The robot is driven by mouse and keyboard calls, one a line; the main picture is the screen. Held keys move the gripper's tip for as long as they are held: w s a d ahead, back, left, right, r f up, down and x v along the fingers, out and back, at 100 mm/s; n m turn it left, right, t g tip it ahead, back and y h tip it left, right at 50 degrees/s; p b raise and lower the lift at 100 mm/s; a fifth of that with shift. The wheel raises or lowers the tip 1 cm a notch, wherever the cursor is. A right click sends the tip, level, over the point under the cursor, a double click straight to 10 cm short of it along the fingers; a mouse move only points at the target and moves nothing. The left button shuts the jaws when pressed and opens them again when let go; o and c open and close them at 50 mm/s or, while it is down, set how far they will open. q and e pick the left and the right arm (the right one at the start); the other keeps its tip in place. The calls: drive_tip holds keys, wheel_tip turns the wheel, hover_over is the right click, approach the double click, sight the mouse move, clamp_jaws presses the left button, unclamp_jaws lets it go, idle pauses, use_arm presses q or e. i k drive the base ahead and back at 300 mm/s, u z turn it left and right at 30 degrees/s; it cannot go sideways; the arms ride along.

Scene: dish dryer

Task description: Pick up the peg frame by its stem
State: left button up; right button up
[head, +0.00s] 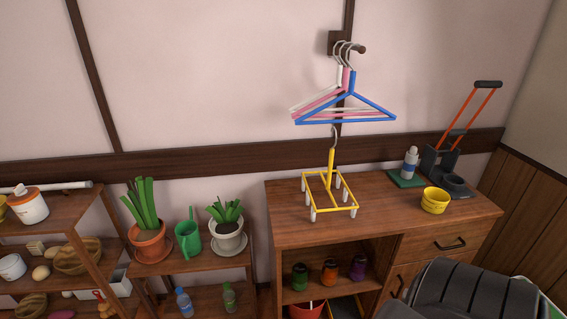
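The peg frame (330,191) is a yellow rectangular frame with several white pegs hanging down from it. It stands upright on the top of the wooden desk (380,215), near the left end. Its yellow stem (331,165) rises from the frame and ends in a grey hook at the top. The hook's tip is just below the hangers, and I cannot tell whether they touch. Neither of my grippers is in the head view.
Blue, pink and white hangers (352,95) hang from a wall peg above the frame. Yellow bowls (435,200), a bottle (410,162) and a black cart (455,175) stand at the desk's right. A dark chair (450,290) is in front. Potted plants (148,240) stand left on a lower shelf.

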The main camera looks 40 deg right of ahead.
sight(346, 190)
drive_tip(key=i, duration=1.15)
drive_tip(key=z, duration=1.65)
